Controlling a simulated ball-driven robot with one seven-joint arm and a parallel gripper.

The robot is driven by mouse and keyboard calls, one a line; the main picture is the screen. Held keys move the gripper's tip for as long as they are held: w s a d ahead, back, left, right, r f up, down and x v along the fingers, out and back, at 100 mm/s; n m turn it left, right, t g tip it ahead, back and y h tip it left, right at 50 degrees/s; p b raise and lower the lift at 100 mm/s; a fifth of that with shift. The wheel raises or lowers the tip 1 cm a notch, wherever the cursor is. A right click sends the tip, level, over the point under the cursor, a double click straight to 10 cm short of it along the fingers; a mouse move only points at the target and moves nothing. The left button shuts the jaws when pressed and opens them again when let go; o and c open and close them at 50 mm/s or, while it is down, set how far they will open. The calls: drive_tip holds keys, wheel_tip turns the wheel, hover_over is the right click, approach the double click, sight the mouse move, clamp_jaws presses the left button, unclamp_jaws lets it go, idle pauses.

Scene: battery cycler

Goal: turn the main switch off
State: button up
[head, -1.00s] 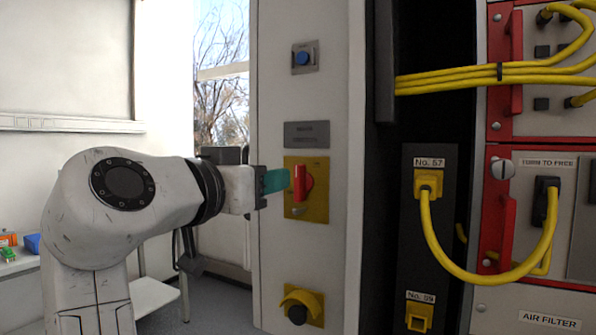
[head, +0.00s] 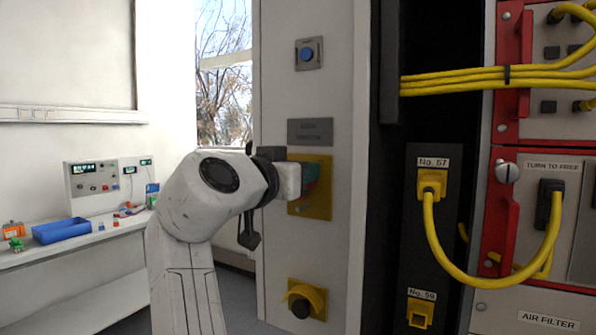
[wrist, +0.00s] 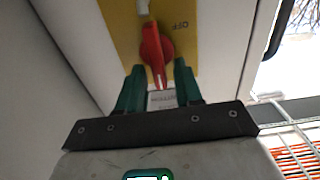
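The main switch is a red rotary handle (wrist: 153,48) on a yellow plate (wrist: 115,28), with the word OFF on the plate beside it. In the wrist view the handle's narrow end points toward my gripper (wrist: 158,72). My gripper's two green fingers stand apart, one on each side of that narrow end, with visible gaps. In the head view my gripper (head: 308,180) is at the yellow plate (head: 322,200) and hides most of the handle. Whether a finger touches the handle or plate cannot be told.
A blue button (head: 306,55) and a grey label plate (head: 310,131) are above the switch. A yellow-collared black knob (head: 302,303) is below it. Yellow cables (head: 450,270) hang at the right. A bench with a blue tray (head: 62,230) stands at the left.

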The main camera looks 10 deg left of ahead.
clamp_jaws()
drive_tip(key=shift+n, duration=0.3)
drive_tip(key=shift+w+a+r+n+p, duration=0.1)
drive_tip(key=shift+a+r+n+p, duration=0.05)
drive_tip(key=shift+n+p, duration=0.75)
drive_tip(key=n+p, duration=0.3)
drive_tip(key=n, duration=0.2)
drive_tip(key=a+f+n+p, duration=0.1)
drive_tip(key=n+p, duration=0.2)
drive_tip(key=n, duration=0.2)
drive_tip(key=f+n+p, duration=0.1)
drive_tip(key=n+p, duration=0.3)
drive_tip(key=n, duration=0.1)
drive_tip(key=shift+w+a, duration=0.25)
drive_tip(key=shift+a, duration=0.1)
drive_tip(key=shift+f+n, duration=0.15)
drive_tip(key=shift+n, duration=0.25)
